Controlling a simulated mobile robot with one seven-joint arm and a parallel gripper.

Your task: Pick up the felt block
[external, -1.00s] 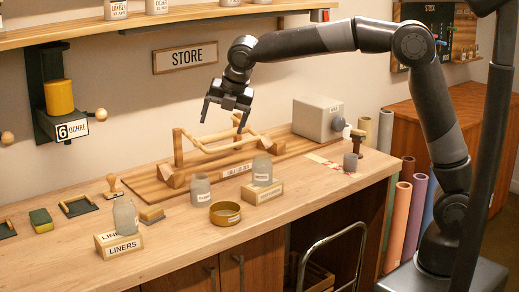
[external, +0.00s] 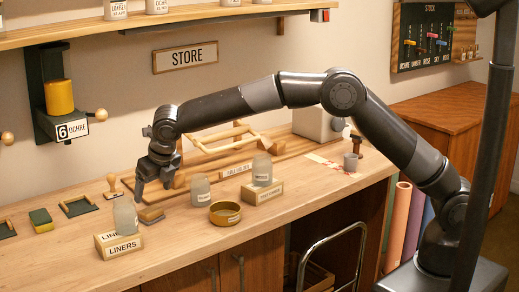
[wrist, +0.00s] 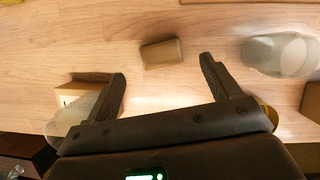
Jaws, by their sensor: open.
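A small brown block with a greyish top, apparently the felt block (external: 151,215), lies on the wooden bench between two frosted jars. In the wrist view the block (wrist: 161,54) lies just beyond the fingertips, roughly centred between them. My gripper (external: 153,193) is above the block, pointing down, with its fingers spread and nothing between them. In the wrist view my gripper (wrist: 164,70) is open, wider than the block. No contact with the block shows.
A frosted jar (external: 125,216) stands on the LINERS box (external: 122,247) to the left. Another jar (external: 200,191) and a brass dish (external: 225,213) stand to the right. A wooden stamp (external: 113,186) and a green-yellow sponge (external: 41,220) are nearby. A wooden frame (external: 235,140) stands behind.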

